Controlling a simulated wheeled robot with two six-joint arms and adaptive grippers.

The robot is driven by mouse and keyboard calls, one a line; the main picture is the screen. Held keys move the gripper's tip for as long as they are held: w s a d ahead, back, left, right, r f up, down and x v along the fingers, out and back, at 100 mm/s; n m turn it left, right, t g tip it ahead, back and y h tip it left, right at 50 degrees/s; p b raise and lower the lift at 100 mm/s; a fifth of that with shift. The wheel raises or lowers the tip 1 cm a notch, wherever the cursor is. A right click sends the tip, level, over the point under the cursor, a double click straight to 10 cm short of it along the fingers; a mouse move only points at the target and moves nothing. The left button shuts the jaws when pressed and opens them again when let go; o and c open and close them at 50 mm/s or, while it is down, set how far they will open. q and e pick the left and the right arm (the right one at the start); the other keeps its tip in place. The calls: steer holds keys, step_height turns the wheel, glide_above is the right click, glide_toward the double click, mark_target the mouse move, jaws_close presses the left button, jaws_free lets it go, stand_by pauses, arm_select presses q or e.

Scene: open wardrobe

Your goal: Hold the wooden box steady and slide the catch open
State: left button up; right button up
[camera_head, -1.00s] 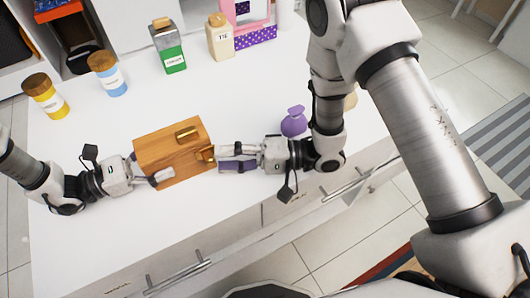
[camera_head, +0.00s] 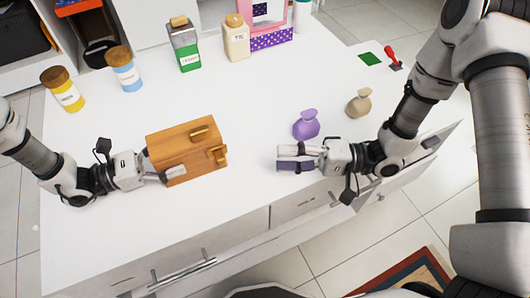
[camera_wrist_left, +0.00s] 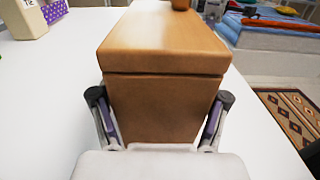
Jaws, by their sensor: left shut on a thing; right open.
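The wooden box (camera_head: 178,152) stands on the white counter at centre left in the head view. Whether the catch is open I cannot tell. My left gripper (camera_head: 160,168) is shut on the box's left end. In the left wrist view the box (camera_wrist_left: 160,60) fills the middle, with a finger against each side of it. My right gripper (camera_head: 284,160) is open and empty, to the right of the box and apart from it.
A purple vase (camera_head: 306,125) stands just behind my right gripper, and a beige vase (camera_head: 360,103) is further right. Yellow (camera_head: 66,93), blue (camera_head: 124,74), green (camera_head: 186,52) and cream (camera_head: 236,42) containers line the back. The counter between box and right gripper is clear.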

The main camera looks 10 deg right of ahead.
stand_by(0.4)
arm_select(q)
steer(key=o, duration=1)
steer(key=shift+s+a+r+p, duration=0.1)
steer(key=shift+a+r+p, duration=0.15)
steer(key=shift+a, duration=0.3)
arm_select(e)
steer(key=shift+r, duration=0.3)
arm_select(q)
steer(key=v, duration=0.2)
steer(key=p+v, duration=0.2)
steer(key=v, duration=0.1)
steer(key=shift+a+r, duration=0.3)
steer(key=shift+a, duration=0.05)
steer(key=shift+s+a+p, duration=0.3)
steer(key=shift+a+p, duration=0.1)
steer(key=shift+a, duration=0.25)
arm_select(e)
step_height(320, 180, up, 3)
steer(key=shift+f, duration=0.15)
arm_select(q)
steer(key=shift+f, duration=0.1)
